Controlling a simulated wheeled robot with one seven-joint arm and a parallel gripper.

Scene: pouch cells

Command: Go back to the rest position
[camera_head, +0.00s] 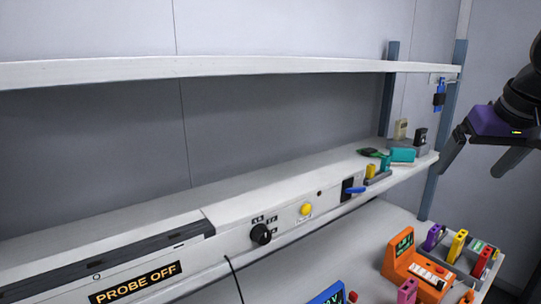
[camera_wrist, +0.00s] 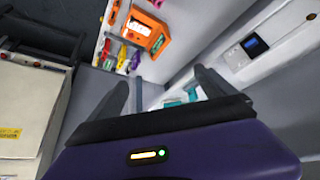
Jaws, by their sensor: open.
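My gripper (camera_head: 471,172) is at the right edge of the head view, raised in the air to the right of the bench's end post. Its two dark fingers point down and to the left, spread apart, with nothing between them. In the wrist view my gripper (camera_wrist: 161,80) also shows two separated fingers above the purple body, with an empty gap. The bench, its shelf and the small devices appear beyond the fingers there. The gripper touches nothing that I can see.
An orange meter (camera_head: 415,267) stands on the bench beside a tray (camera_head: 490,273) of coloured cells. A white upper shelf (camera_head: 250,67) and a blue post (camera_head: 444,140) are left of the gripper. A pale cabinet (camera_wrist: 28,110) shows at left in the wrist view.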

